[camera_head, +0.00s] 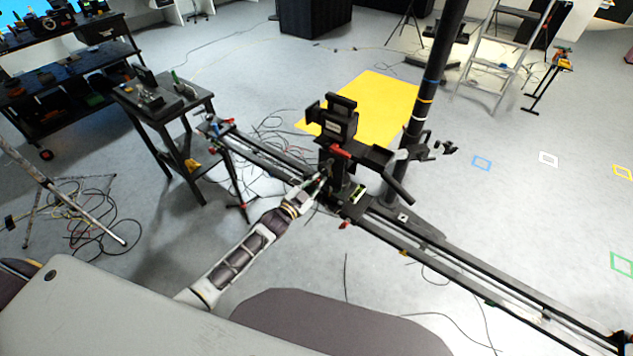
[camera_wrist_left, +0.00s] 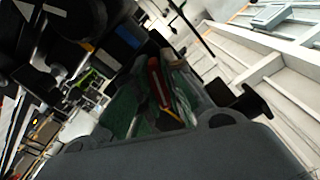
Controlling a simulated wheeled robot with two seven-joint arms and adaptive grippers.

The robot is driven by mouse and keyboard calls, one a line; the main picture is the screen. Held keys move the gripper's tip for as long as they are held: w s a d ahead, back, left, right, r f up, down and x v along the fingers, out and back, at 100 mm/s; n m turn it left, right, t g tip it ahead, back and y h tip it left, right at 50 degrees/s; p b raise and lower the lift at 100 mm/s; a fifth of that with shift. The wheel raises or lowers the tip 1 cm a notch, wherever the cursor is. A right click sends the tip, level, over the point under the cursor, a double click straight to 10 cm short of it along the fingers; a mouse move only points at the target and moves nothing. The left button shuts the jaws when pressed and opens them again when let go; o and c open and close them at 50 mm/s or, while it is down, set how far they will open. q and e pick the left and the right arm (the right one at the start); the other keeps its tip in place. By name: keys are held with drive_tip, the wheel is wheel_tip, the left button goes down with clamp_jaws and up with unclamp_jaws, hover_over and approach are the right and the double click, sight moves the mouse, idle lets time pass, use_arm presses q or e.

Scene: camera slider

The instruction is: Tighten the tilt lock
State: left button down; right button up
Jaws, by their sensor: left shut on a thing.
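The camera head (camera_head: 338,122) stands upright on the carriage of the long slider rail (camera_head: 450,258). A red lever (camera_head: 341,152), which looks like the tilt lock, sits just below it. My left gripper (camera_head: 324,178) reaches in from the lower left and is at the near left side of the head's mount. In the left wrist view a red lever (camera_wrist_left: 157,84) shows between the dark finger parts of the left gripper (camera_wrist_left: 160,105). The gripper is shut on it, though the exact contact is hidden. My right gripper is not in view.
A black pan handle (camera_head: 398,188) sticks out right of the head. A black column (camera_head: 425,90) stands close behind the rail. A small dark table (camera_head: 165,105) stands left of the rail. Cables lie on the floor. A yellow mat (camera_head: 378,105) lies behind.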

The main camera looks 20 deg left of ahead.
use_arm(q)
drive_tip(key=shift+f+m, duration=0.1)
drive_tip(key=shift+m, duration=0.2)
drive_tip(key=c, duration=1.5)
unclamp_jaws()
drive_tip(key=shift+s, duration=0.15)
drive_tip(key=shift+v, duration=5.85)
drive_tip(key=shift+a, duration=0.1)
